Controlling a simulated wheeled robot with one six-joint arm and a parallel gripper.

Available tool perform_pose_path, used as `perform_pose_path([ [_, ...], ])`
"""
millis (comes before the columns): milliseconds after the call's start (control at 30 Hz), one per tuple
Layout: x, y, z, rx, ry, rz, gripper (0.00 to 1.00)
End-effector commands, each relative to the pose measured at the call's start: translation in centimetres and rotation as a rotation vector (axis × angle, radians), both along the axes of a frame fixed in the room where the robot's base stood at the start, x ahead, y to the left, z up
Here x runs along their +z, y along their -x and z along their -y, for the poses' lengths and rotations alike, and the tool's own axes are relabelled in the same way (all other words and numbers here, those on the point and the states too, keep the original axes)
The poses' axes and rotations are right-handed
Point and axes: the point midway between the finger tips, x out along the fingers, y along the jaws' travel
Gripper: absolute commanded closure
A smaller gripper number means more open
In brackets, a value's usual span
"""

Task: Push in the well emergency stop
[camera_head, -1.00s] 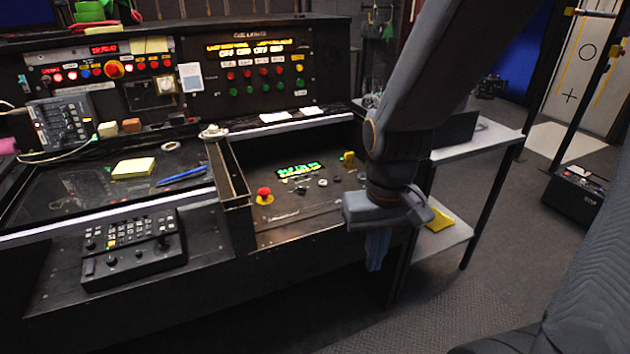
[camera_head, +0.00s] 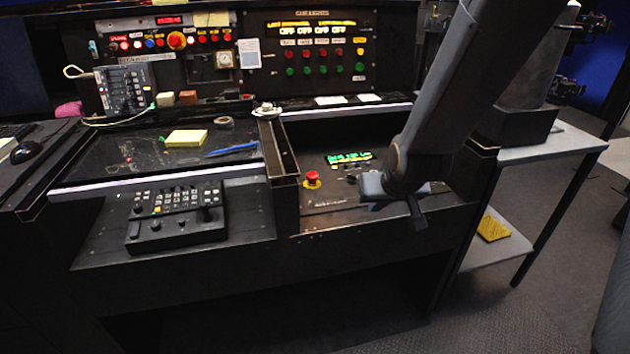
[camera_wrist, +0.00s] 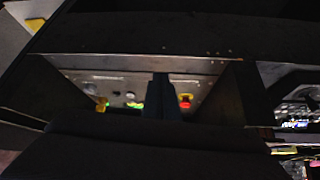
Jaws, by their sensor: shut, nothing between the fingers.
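A red mushroom emergency stop (camera_head: 312,180) on a yellow base sits in the recessed well panel at the centre of the console, left of a small green lit display (camera_head: 349,157). It also shows in the wrist view as a red button (camera_wrist: 185,99), just right of the fingers. My gripper (camera_head: 416,214) is shut and empty, to the right of the stop in the head view and apart from it. In the wrist view my gripper (camera_wrist: 161,82) reaches over the well panel (camera_wrist: 90,76). My arm hides the right part of the well.
A raised black divider (camera_head: 286,185) borders the well on the left. A control box (camera_head: 177,213) and yellow notes (camera_head: 186,138) lie further left. Another red button (camera_head: 177,40) is on the upper panel. A side shelf (camera_head: 515,250) stands right; open floor lies in front.

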Motion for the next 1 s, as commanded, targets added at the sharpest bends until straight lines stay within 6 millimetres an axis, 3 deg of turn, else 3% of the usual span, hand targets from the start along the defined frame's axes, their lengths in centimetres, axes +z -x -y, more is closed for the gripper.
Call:
perform_pose_path([
  [33,-1.5,-2.6,-1.8,0.024,-0.012,0.083,1.0],
  [100,-1.8,-5.9,-4.0,0.051,-0.032,0.211,1.0],
  [200,-1.8,-9.5,-7.0,0.083,-0.064,0.381,1.0],
  [300,-1.5,-11.9,-9.6,0.11,-0.095,0.521,1.0],
  [500,-0.6,-13.7,-12.3,0.136,-0.133,0.68,1.0],
  [1000,-0.2,-14.1,-12.7,0.138,-0.139,0.71,1.0],
])
